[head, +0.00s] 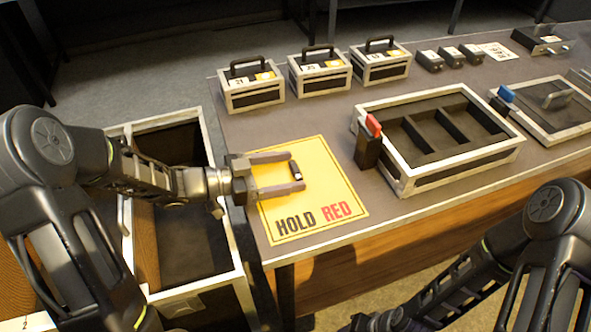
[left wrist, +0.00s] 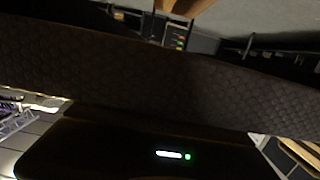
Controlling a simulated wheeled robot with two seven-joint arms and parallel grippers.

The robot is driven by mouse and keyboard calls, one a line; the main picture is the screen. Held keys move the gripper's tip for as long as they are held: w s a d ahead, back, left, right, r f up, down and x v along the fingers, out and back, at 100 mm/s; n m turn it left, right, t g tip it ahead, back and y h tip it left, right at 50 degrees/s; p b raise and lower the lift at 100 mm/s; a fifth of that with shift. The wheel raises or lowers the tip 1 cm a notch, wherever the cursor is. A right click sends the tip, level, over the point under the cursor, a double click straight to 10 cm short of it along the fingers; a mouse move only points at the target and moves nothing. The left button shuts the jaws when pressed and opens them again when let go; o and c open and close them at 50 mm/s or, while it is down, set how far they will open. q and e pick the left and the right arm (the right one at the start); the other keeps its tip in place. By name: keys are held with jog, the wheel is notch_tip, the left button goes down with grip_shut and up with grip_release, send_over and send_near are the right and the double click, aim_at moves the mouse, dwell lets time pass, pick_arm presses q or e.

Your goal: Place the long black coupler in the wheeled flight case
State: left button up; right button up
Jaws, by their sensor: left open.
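A small dark piece with pale ends (head: 296,170), which may be the long black coupler, shows at the fingertips of my left gripper (head: 294,171), over the yellow sheet. The gripper is open, one finger on each side of it; I cannot tell whether they touch. A large open case with pale metal edges (head: 238,268), probably the wheeled flight case, stands left of the table, below my left arm. Its inside is dark; no wheels show. The left wrist view is mostly dark, with a textured band and small white and green lights. My right gripper is out of view.
The yellow "HOLD RED" sheet (head: 337,192) lies on the table. Right of it stands a divided tray (head: 455,163) with a red-topped black piece (head: 367,150) at its side. Small handled cases (head: 252,98) and several black blocks (head: 429,61) stand behind. A blue-topped piece (head: 506,94) is farther right.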

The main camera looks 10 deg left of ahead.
pick_arm(q)
jog(key=shift+c, duration=0.5)
jog(key=c, duration=1.5)
notch_tip(320, 180, up, 10)
jog(key=p, duration=0.2)
